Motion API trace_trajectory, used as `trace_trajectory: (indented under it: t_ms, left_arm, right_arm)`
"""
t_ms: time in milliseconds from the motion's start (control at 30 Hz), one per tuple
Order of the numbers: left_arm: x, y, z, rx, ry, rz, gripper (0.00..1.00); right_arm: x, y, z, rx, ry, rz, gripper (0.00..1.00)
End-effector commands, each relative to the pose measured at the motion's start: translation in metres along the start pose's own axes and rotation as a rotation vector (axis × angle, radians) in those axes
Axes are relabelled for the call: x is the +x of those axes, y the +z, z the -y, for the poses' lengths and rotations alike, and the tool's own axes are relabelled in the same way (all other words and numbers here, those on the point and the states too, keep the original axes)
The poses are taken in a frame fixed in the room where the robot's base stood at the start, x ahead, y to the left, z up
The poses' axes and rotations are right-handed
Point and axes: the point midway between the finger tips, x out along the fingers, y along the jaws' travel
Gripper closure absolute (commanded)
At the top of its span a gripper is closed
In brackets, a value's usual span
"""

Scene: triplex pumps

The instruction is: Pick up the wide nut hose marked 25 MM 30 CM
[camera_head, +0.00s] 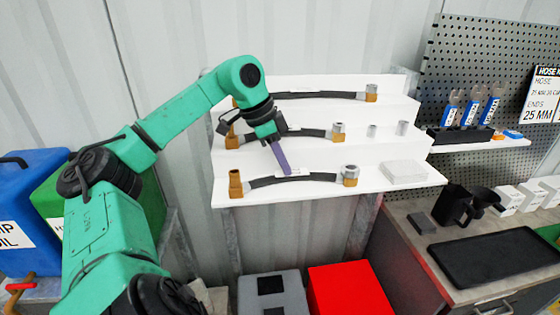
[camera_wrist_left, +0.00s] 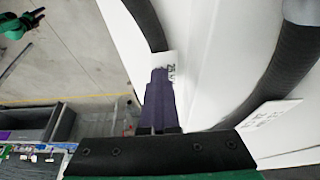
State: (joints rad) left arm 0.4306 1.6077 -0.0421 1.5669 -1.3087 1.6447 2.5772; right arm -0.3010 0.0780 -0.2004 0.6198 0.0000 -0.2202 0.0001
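Three black hoses lie on the white stepped shelf (camera_head: 228,193). The front hose (camera_head: 318,178) has a brass fitting at left and a wide silver nut (camera_head: 350,170) on brass at right. The middle hose (camera_head: 308,133) and back hose (camera_head: 320,95) have narrower-looking silver nuts. My left gripper (camera_head: 287,168) points down at the middle of the front hose, its purple fingers overlapping it. In the left wrist view the fingers (camera_wrist_left: 158,95) overlap a white tag (camera_wrist_left: 172,62) by a black hose (camera_wrist_left: 145,18); the marking is unreadable. The fingers look like one block, so gap and grip are hidden. My right gripper is not in view.
A white block (camera_head: 404,171) lies right of the front hose. Two small silver cylinders (camera_head: 402,128) stand on the middle step. Red (camera_head: 350,290) and grey (camera_head: 272,292) boxes stand below. A workbench with a black tray (camera_head: 490,255) is at right.

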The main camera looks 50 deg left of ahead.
Motion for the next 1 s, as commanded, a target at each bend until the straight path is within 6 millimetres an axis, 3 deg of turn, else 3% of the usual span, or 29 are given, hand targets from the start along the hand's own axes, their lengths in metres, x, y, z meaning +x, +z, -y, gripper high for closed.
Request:
trace_trajectory:
  t_ms: [33,200,567,600,800,1000]
  left_arm:
    - [-0.023,-0.009,0.000,-0.001,0.001,0.004,1.00]
    - [-0.062,-0.024,0.001,-0.004,-0.006,0.003,1.00]
    - [-0.075,-0.030,0.002,-0.002,-0.010,-0.007,1.00]
    - [-0.075,-0.030,0.002,-0.002,-0.010,-0.007,0.95]
    - [-0.076,-0.031,0.002,-0.002,-0.011,-0.008,0.20]
    - [-0.076,-0.031,0.002,-0.002,-0.011,-0.009,0.20]
  right_arm:
    - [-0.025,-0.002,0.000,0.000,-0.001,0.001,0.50]
    - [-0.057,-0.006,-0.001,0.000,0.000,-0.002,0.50]
    - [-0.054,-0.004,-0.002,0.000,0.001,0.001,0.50]
    - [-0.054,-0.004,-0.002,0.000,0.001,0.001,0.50]
    - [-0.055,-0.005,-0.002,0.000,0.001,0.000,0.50]
    - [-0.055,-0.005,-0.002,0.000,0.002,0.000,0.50]
